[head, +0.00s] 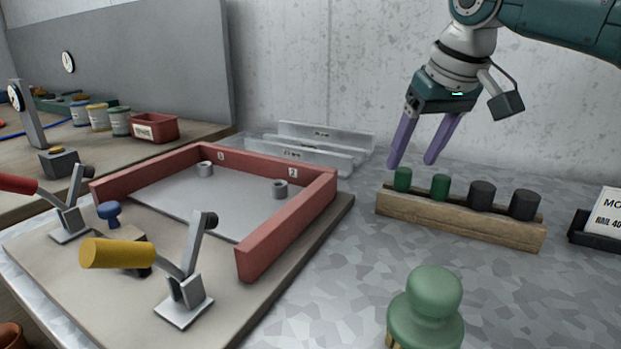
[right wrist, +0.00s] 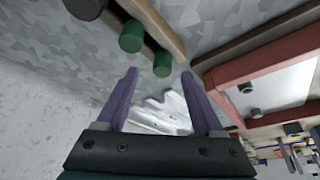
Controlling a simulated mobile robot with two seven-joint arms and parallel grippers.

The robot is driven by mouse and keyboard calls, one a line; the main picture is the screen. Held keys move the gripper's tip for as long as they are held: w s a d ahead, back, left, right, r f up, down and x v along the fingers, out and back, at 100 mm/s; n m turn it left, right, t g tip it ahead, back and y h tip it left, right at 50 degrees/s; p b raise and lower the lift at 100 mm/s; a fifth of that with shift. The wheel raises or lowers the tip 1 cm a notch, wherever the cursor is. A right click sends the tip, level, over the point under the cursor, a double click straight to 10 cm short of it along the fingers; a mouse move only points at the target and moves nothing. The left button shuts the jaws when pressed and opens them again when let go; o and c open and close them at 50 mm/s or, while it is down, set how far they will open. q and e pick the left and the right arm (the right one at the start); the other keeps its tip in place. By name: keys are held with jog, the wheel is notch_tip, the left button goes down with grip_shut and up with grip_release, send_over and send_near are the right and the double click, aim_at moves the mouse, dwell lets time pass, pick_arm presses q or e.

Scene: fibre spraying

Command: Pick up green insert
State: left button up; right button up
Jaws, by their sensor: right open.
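Two green inserts stand in a wooden rack: the left one (head: 402,179) at the rack's left end, the other (head: 440,187) beside it. In the right wrist view they show as green cylinders, one (right wrist: 131,37) at upper centre and one (right wrist: 162,64) nearer the fingers. My right gripper (head: 412,163) is open and empty, its purple fingers just above the left end of the rack. In the right wrist view its fingertips (right wrist: 160,73) point toward the inserts, with nothing between them. My left gripper is not in view.
The wooden rack (head: 455,222) also holds two dark cylinders (head: 482,195). A red-walled mould frame (head: 285,222) with toggle clamps lies to the left. Clear plates (head: 312,146) stand behind. A green knobbed tool (head: 427,308) stands in front, a sign (head: 608,215) at right.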

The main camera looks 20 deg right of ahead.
aim_at(405, 170)
jog(key=b+x, duration=0.1)
jog(key=x, duration=0.3)
jog(key=shift+w+a+f, duration=0.15)
jog(key=shift+c, duration=0.4)
grip_shut()
